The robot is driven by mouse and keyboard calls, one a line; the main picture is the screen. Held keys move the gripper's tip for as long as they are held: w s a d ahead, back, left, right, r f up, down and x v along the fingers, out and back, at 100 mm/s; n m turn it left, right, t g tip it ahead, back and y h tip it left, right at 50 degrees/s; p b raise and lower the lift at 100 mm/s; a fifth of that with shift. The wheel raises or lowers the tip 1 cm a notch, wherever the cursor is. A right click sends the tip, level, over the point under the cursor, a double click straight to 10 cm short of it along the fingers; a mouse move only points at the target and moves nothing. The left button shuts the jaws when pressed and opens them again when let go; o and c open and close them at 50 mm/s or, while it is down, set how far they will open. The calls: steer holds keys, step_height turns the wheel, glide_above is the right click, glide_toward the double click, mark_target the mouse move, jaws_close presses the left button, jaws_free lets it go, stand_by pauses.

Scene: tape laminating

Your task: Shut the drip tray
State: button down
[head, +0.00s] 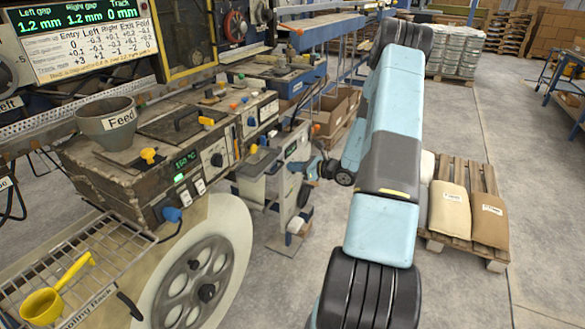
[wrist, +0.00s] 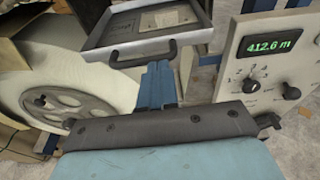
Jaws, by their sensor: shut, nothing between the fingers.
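A shallow grey tray (wrist: 105,45) with a black bar handle on its front wall shows at the top of the wrist view. In the head view a grey tray-like part (head: 258,162) juts out below the machine's front, probably the same tray. My gripper (head: 311,169) is beside the machine, a little right of that part, small and partly hidden by my arm. It is shut and empty. In the wrist view its dark body lies below the handle, with a gap between them.
A panel reading 412.6 m (wrist: 268,45) stands close on the right in the wrist view. A large spoked wheel (head: 202,282) is below the machine. A Feed pot (head: 108,124) sits on top. Sacks (head: 449,208) lie on a pallet at right.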

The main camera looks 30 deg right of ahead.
steer(key=v, duration=1.2)
steer(key=s+a+r+n+g, duration=0.45)
steer(key=a+r+n, duration=0.35)
steer(key=a+r, duration=0.2)
steer(key=s+a+r+n+g, duration=0.45)
steer(key=a+r+n, duration=0.25)
steer(key=a+r, duration=0.3)
steer(key=s+a+r+n+t+h, duration=0.1)
steer(key=s+r+n+h, duration=0.3)
steer(key=s, duration=0.5)
steer(key=s+a+r+n+t+h, duration=0.1)
steer(key=s+a+r+n+h, duration=0.2)
steer(key=s+r+n, duration=0.6)
steer(key=shift+s+a+r+n+h, duration=0.2)
steer(key=shift+s+a+n+h, duration=0.25)
steer(key=shift+h, duration=0.75)
